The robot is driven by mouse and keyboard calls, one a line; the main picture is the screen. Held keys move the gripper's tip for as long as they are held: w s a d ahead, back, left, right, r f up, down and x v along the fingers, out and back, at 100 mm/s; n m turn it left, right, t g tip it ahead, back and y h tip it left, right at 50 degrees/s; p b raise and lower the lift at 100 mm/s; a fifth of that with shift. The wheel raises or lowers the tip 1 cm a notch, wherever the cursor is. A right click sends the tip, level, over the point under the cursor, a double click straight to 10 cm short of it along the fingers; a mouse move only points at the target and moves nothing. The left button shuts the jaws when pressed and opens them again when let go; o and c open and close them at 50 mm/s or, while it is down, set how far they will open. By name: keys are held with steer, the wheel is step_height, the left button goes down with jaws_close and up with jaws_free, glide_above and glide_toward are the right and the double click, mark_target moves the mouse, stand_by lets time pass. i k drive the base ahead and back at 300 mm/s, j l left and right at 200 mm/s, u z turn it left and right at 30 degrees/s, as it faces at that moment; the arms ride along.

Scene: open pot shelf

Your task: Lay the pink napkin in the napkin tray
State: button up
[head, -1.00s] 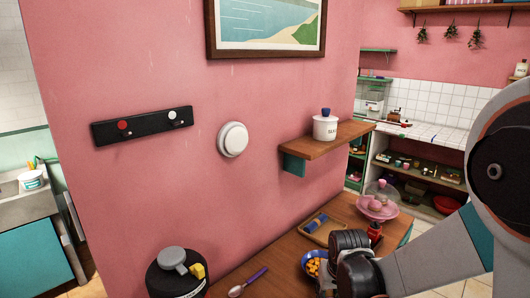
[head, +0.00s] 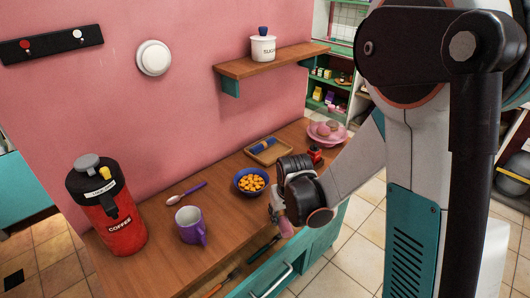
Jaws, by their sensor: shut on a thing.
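The napkin tray (head: 286,156) is a small wooden tray near the wall at the back of the wooden counter. A rolled blue napkin (head: 262,145) lies in it. My gripper (head: 279,217) is in front of the tray, near the counter's front edge, pointing down. It is shut on the pink napkin (head: 287,227), of which only a small pink end shows below the jaws. My wrist hides the rest and part of the counter behind it.
A blue bowl of orange pieces (head: 251,182) stands left of my gripper. A purple mug (head: 190,226), a spoon (head: 186,194) and a red coffee canister (head: 122,229) are farther left. A pink stand (head: 327,133) is right of the tray. A shelf (head: 268,62) overhangs behind. An open drawer with utensils is below.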

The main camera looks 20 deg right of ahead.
mark_target(274, 155)
steer(key=i+l+u, duration=0.25)
steer(key=l, duration=0.2)
steer(key=i+l+u, duration=0.1)
steer(key=l+u, duration=0.15)
steer(key=l, duration=0.15)
steer(key=i+l+u, duration=0.1)
steer(key=l+u, duration=0.15)
steer(key=l, duration=0.25)
steer(key=l+u, duration=0.2)
steer(key=l, duration=0.25)
steer(key=i, duration=0.5)
